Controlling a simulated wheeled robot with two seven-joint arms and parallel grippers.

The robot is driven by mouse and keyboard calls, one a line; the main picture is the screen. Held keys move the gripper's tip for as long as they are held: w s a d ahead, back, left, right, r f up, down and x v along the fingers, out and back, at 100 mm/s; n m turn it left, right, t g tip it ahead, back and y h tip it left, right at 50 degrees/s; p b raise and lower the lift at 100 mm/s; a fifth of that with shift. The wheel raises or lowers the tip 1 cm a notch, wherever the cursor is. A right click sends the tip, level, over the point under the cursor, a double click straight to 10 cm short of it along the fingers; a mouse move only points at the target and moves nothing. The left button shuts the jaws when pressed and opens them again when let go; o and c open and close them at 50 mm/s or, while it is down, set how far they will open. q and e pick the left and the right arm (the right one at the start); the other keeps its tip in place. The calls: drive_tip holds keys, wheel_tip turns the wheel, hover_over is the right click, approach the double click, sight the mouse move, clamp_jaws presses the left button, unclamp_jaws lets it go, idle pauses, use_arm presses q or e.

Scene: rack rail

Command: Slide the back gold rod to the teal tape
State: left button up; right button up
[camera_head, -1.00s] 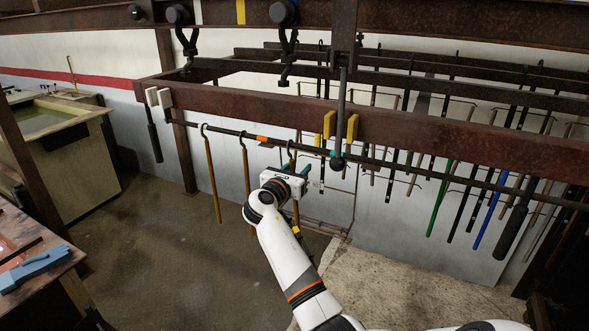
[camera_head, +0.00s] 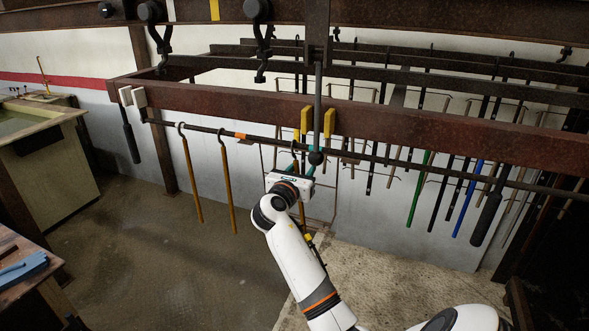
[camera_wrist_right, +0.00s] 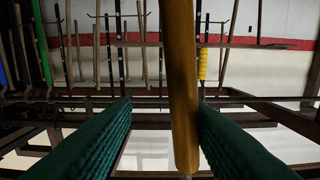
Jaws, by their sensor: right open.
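Three gold rods hang by dark hooks from a dark rail (camera_head: 395,162). Two of them, the left rod (camera_head: 192,180) and its neighbour (camera_head: 228,190), hang to the left. The third rod (camera_head: 302,212) hangs farther right, partly hidden by my right gripper (camera_head: 301,168). The wrist view shows a gold rod (camera_wrist_right: 182,85) between the green fingers of that gripper (camera_wrist_right: 160,135), nearer the right finger; the jaws are open. Teal tape (camera_head: 323,158) shows on the rail beside a black knob, just right of the third rod's hook; my finger overlaps that area. My left gripper is out of view.
Orange tape (camera_head: 240,136) marks the rail farther left. Several dark, green and blue tools hang at the right. A workbench (camera_head: 22,262) stands at the left.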

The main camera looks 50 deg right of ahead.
drive_tip(key=shift+s+d, duration=0.25)
drive_tip(key=shift+s, duration=0.25)
drive_tip(key=shift+s+d, duration=0.2)
drive_tip(key=shift+s, duration=0.4)
